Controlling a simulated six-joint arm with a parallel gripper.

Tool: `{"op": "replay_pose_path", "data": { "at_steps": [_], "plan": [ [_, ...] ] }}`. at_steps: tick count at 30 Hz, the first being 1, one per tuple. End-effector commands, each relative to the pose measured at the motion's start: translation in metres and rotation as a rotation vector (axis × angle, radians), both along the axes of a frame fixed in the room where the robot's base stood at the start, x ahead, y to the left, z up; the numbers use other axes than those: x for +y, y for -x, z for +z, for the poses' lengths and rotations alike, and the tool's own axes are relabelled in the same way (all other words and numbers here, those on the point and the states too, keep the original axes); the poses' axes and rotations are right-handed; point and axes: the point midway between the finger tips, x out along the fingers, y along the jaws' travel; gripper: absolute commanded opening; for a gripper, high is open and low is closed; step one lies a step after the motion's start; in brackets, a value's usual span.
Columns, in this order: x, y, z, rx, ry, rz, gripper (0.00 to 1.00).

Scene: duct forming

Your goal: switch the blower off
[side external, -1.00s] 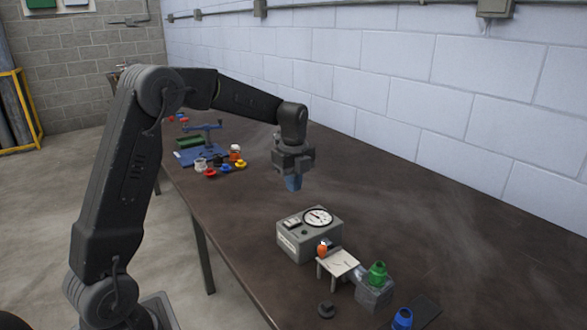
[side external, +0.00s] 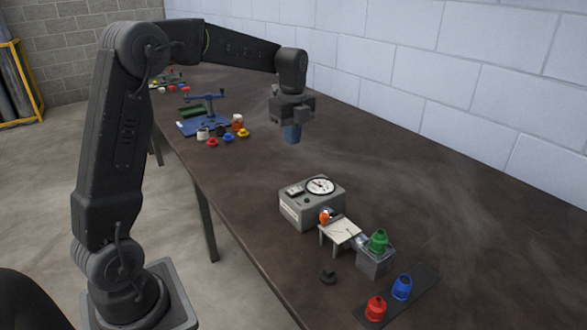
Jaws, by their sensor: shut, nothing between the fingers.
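A grey box (side external: 313,211) with a round white dial (side external: 320,186) stands on the table; it looks like the blower. A small dark and white panel (side external: 294,190), perhaps its switch, is on its top left of the dial; its position is too small to read. My gripper (side external: 292,136) hangs in the air above and behind the box in the side view, pointing down, with blue fingertips close together. It is shut, empty and touches nothing.
A small white stand (side external: 341,234) with an orange piece (side external: 325,216) is right of the box. A green fitting (side external: 378,241) sits on a grey block (side external: 375,262). Red (side external: 376,309) and blue (side external: 402,288) fittings stand on a dark mat. The table's right rear is clear.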

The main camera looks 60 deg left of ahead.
Motion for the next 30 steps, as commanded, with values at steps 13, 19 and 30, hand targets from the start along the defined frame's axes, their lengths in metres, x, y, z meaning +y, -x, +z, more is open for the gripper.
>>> {"op": "replay_pose_path", "data": {
  "at_steps": [13, 19, 30],
  "plan": [
    [0.000, 0.000, -0.031, 0.004, 0.001, 0.000, 0.00],
    [0.000, 0.001, -0.073, 0.006, 0.002, 0.000, 0.00],
    [0.000, 0.000, -0.132, 0.002, 0.001, 0.000, 0.00]
  ]
}}
